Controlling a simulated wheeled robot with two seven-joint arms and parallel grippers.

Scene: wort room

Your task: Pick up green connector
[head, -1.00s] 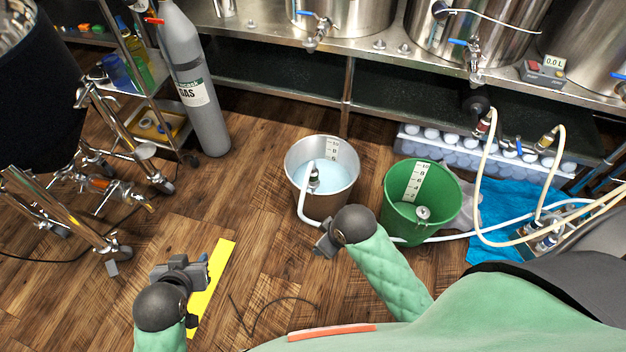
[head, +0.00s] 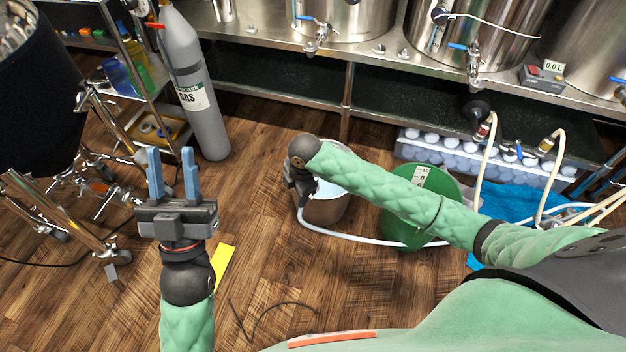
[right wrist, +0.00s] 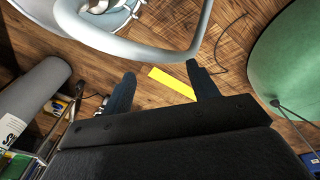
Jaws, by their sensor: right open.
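I cannot make out a connector that is clearly green. A white hose (head: 345,236) runs from the steel bucket (head: 326,211) past the green bucket (head: 447,186). In the right wrist view the hose (right wrist: 150,50) arcs just beyond my right fingers, and its end dips into the steel bucket (right wrist: 60,25) at the upper left. My right gripper (right wrist: 163,84) is open with nothing between its fingers. In the head view it is at the steel bucket's left rim, its fingers mostly hidden. My left gripper (head: 171,158) is open and empty, pointing up over the floor.
A gas cylinder (head: 195,95) stands at the back left beside a shelf rack. A tripod-legged stand (head: 45,205) is at the left. Steel kettles with blue-handled valves line the bench (head: 375,55). A yellow strip (head: 222,268) and thin cable lie on open wooden floor.

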